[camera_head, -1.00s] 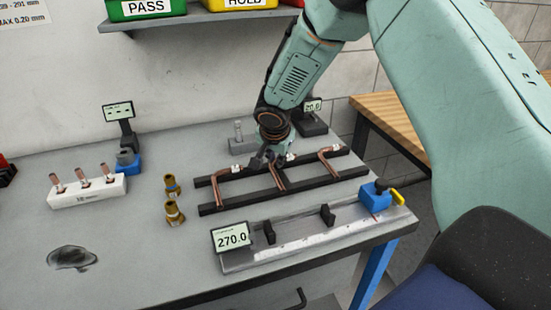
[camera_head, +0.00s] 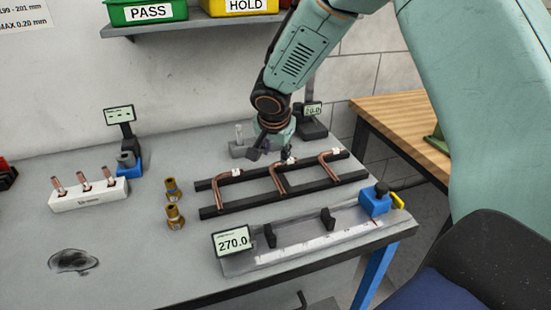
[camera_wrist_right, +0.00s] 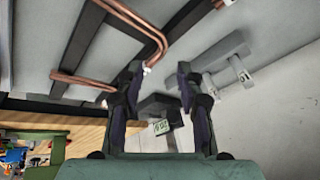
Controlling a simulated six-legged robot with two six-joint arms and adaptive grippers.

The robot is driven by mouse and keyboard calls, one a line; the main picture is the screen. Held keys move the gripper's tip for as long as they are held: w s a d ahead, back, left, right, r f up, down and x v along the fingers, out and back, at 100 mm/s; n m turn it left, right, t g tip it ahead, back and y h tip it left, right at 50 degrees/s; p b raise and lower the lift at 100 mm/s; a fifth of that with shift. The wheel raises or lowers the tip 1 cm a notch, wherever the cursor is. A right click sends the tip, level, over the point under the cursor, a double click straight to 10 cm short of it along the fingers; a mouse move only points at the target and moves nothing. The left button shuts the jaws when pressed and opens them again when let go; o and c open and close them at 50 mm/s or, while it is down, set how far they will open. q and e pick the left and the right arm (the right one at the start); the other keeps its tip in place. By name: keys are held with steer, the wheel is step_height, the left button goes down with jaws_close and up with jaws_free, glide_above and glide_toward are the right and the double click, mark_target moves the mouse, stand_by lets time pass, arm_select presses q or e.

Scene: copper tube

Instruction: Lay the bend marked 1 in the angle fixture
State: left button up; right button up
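Three bent copper tubes with white tags lie on a black two-rail rack (camera_head: 208,212): a left bend (camera_head: 230,177), a middle bend (camera_head: 279,180) and a right bend (camera_head: 329,168). The tag numbers are too small to read, so I cannot tell which is marked 1. My right gripper (camera_head: 272,154) is just above and behind the middle bend. In the right wrist view its fingers (camera_wrist_right: 160,82) are apart with nothing between them, and a tube end lies close to the left fingertip. A grey block fixture (camera_wrist_right: 218,55) is behind the rack; I cannot tell whether it is the angle fixture. My left gripper is out of view.
A length gauge (camera_head: 300,240) reading 270.0 lies along the front edge. Two brass fittings (camera_head: 173,214) stand left of the rack, and a white block (camera_head: 88,196) holds short tubes. A small display stand (camera_head: 310,123) is behind the gripper. The left front bench is mostly clear.

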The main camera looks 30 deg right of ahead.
steer(key=v, duration=0.6)
steer(key=shift+s+r, duration=0.2)
steer(key=shift+r, duration=0.15)
steer(key=shift+o, duration=0.4)
